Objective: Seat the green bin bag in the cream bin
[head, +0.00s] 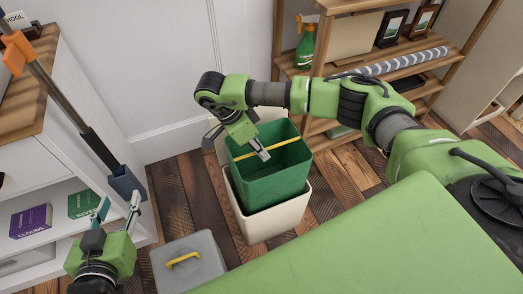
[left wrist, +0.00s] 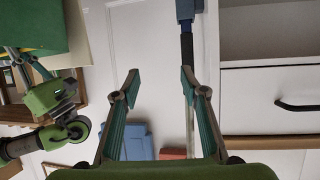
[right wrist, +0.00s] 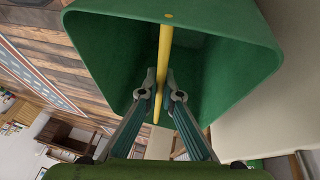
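The green bin bag (head: 285,182) is an open-topped, box-shaped liner with a yellow strip (head: 262,150) across its mouth. It stands upright, high above the rim of the cream bin (head: 270,226); its lower end is hidden by the bin's front wall, so its depth inside cannot be told. My right gripper (head: 262,153) is at the bag's mouth. In the right wrist view its fingers (right wrist: 161,90) close on both sides of the yellow strip (right wrist: 165,50), with the bag's green walls (right wrist: 115,60) around. My left gripper (head: 118,206) is apart, by the white cabinet; its fingers (left wrist: 160,85) are spread and empty.
A grey lidded box (head: 188,268) with a yellow handle stands on the plank floor, left of the bin. A white cabinet (head: 25,160) and a leaning pole (head: 72,105) are at left. A wooden shelf (head: 425,50) stands behind at right. Floor shows right of the bin (head: 345,180).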

